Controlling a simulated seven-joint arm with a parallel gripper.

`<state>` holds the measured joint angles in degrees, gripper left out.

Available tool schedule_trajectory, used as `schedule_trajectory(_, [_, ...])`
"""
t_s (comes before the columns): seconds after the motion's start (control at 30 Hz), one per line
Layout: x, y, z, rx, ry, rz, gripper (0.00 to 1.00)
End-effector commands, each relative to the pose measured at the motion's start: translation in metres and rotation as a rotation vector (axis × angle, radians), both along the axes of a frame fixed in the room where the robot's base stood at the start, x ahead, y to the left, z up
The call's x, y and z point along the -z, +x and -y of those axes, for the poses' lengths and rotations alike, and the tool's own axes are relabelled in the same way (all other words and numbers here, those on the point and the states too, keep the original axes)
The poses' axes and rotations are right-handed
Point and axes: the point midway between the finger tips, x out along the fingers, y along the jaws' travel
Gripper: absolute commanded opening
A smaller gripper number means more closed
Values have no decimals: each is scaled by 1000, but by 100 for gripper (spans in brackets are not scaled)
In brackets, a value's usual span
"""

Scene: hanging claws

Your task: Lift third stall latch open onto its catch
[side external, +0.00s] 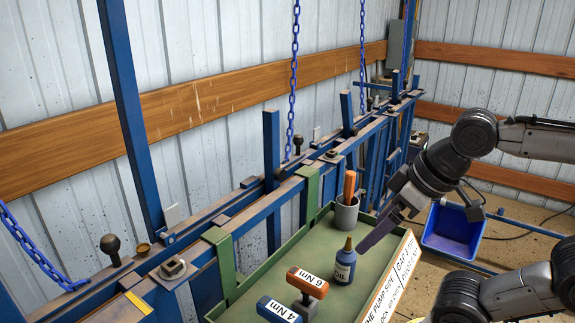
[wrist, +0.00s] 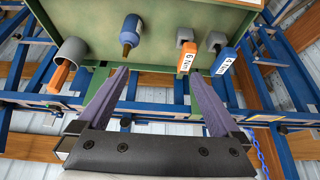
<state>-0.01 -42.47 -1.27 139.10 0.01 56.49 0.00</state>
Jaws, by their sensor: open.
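A blue stall frame (side external: 262,207) runs along the wall, with black-knobbed latches on its top rail. One knob (side external: 110,244) is near at the left, another (side external: 298,142) stands mid-rail, and a smaller one (side external: 368,103) is farther back. Which latch is the third, I cannot tell. My gripper (side external: 364,247) is over the green tray, beside the oil bottle in the side view, apart from the latches. In the wrist view its two purple-grey fingers (wrist: 158,70) are spread with nothing between them. Whether any latch sits on a catch is too small to tell.
The green tray (side external: 345,297) holds the dark blue oil bottle (side external: 345,262), a grey cup (side external: 346,216) with an orange handle, an orange 6 Nm tool (side external: 307,282) and a blue 4 Nm tool (side external: 279,310). Blue chains (side external: 294,75) hang by the frame. A blue bin (side external: 453,232) stands right.

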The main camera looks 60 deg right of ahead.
Motion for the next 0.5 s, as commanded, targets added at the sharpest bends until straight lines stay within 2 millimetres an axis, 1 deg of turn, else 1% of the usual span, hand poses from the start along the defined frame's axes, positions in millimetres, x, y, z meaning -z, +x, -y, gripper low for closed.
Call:
schedule_trajectory(0.03, [-21,2,0,0,0,10,100])
schedule_trajectory(0.2, [-91,2,0,0,0,8,100])
schedule_trajectory(0.3, [-122,1,0,0,0,4,100])
schedule_trajectory(0.5, [-171,1,0,0,0,2,100])
